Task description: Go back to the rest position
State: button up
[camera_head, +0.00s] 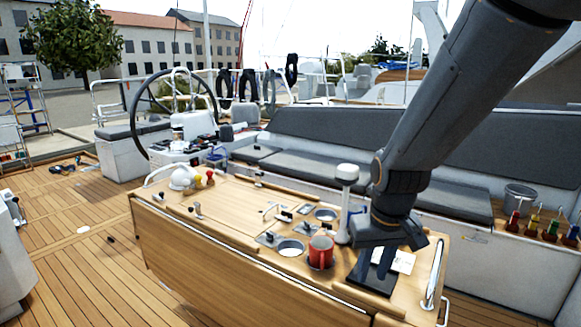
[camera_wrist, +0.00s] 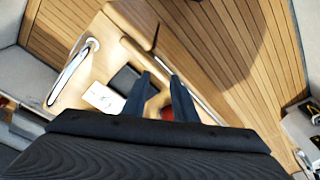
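My gripper (camera_head: 374,270) hangs low over the right end of the wooden cockpit table (camera_head: 215,225). In the wrist view its two fingers (camera_wrist: 160,80) stand apart with nothing visible between them. Below and beside it a dark flat pad (camera_head: 372,281) lies on the table, partly hidden by the fingers. The pad also shows in the wrist view (camera_wrist: 125,78). A white sheet (camera_head: 403,262) lies to its right. A red mug (camera_head: 321,251) stands in a holder left of my gripper, apart from it; in the wrist view the fingers partly hide it.
A tall white-topped post (camera_head: 346,195) rises just left of my arm. A metal grab rail (camera_head: 434,272) edges the table's right end. Grey bench cushions (camera_head: 300,165) lie behind. Several colored-handled items (camera_head: 550,230) stand at far right. Deck (camera_head: 60,225) at left is largely open.

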jog(key=s+d+f+m, duration=0.1)
jog(key=s+d+f, duration=0.15)
jog(key=s, duration=0.45)
notch_tip(320, 180, down, 11)
jog(key=g+b, duration=0.1)
jog(key=b, duration=0.9)
jog(key=shift+w+a, duration=0.25)
jog(key=shift+a, duration=0.2)
jog(key=shift+o, duration=0.3)
